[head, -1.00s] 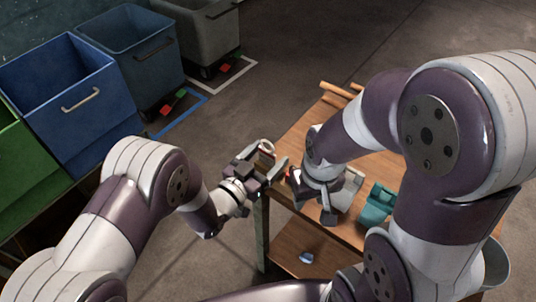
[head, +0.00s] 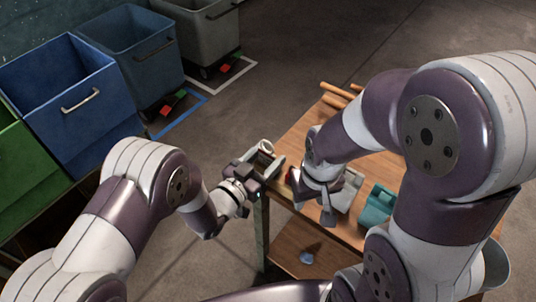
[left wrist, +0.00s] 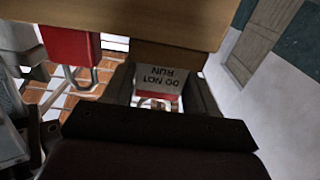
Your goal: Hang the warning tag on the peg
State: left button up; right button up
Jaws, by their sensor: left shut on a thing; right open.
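I cannot make out the peg with certainty.
The wooden table (head: 300,135) has a lower shelf (head: 290,240). Wooden rods (head: 332,92) stick out at its far end. A teal item (head: 377,206) lies near my right arm. In the left wrist view a wooden board (left wrist: 120,18) and a red block (left wrist: 70,46) are close.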

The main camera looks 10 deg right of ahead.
pick_arm(q)
jog(key=shift+r+p, duration=1.5)
jog(key=shift+r, duration=0.55)
jog(key=p+v, duration=0.1)
jog(key=v, duration=0.7)
